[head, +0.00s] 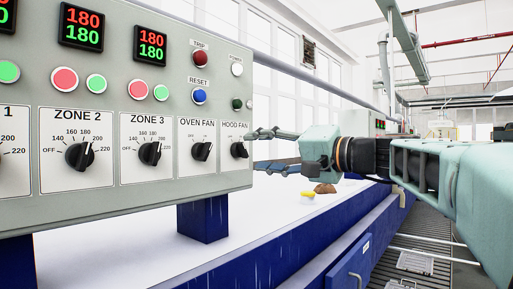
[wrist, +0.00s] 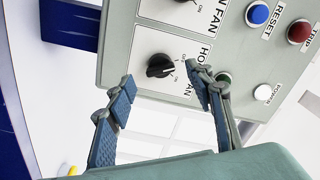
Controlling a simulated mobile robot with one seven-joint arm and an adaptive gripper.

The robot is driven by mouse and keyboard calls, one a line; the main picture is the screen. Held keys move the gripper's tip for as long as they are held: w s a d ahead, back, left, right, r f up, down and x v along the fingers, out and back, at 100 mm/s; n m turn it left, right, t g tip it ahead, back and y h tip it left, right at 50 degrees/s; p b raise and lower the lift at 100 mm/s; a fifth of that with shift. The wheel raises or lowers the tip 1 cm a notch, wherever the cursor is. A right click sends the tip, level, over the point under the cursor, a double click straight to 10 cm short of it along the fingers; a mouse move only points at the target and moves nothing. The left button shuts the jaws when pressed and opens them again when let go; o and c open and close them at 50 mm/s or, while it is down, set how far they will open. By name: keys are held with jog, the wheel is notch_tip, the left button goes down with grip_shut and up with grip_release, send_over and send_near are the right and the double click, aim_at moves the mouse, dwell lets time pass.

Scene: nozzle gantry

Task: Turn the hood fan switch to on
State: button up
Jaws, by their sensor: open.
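The hood fan switch (head: 238,150) is a black rotary knob on a white plate at the right end of the grey control panel (head: 215,115). Its pointer is tilted; I cannot read for sure which mark it points at. In the wrist view the hood fan switch (wrist: 160,66) shows sideways, beyond and between the fingers. My gripper (head: 262,152) is just right of the panel's edge in the head view. In the wrist view my gripper (wrist: 163,90) has its two blue-padded fingers spread wide, with nothing between them. It appears apart from the knob.
The oven fan switch (head: 203,150) is just left, with the zone 3 knob (head: 150,153) beyond. The blue reset button (head: 199,96), red trip button (head: 200,58) and white power lamp (head: 237,70) sit above. A yellow item (head: 308,194) lies on the white surface below.

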aim_at(245, 150)
jog(key=shift+p+x, duration=0.45)
jog(key=shift+x, duration=1.85)
jog(key=c, duration=1.2)
jog(key=shift+o, duration=0.2)
jog(key=shift+m, duration=1.4)
jog(key=m, duration=0.3)
jog(key=shift+r+m, duration=0.15)
jog(key=shift+m, duration=0.15)
jog(key=m+p, duration=0.2)
jog(key=m, duration=0.3)
jog(key=shift+m, duration=0.4)
